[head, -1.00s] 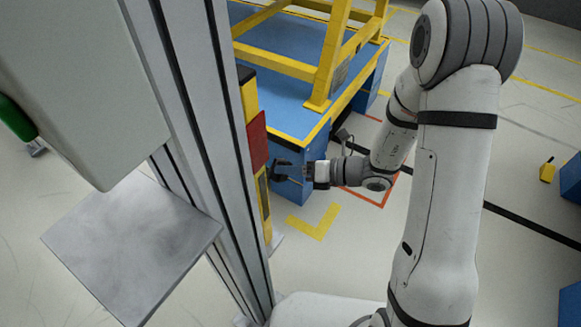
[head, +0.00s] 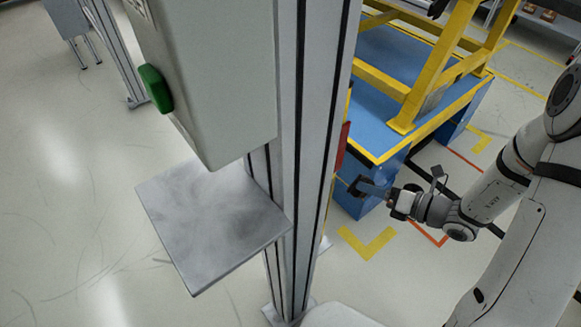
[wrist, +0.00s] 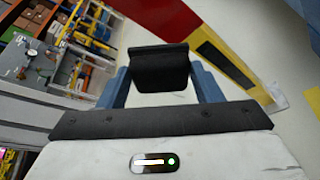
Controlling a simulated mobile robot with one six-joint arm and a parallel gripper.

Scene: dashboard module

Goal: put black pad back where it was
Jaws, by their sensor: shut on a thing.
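The black pad (wrist: 160,70) is between the two blue fingers of my gripper (wrist: 163,82) in the wrist view. The fingers are shut on it and hold it in the air. In the head view my gripper (head: 374,188) is at the right of the grey metal post, in front of the blue base of the yellow-framed stand. The pad is small and dark there, and its outline is hard to make out.
A grey metal post (head: 312,130) stands in the middle of the head view. A blue platform (head: 385,85) with a yellow frame (head: 437,70) stands behind my gripper.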

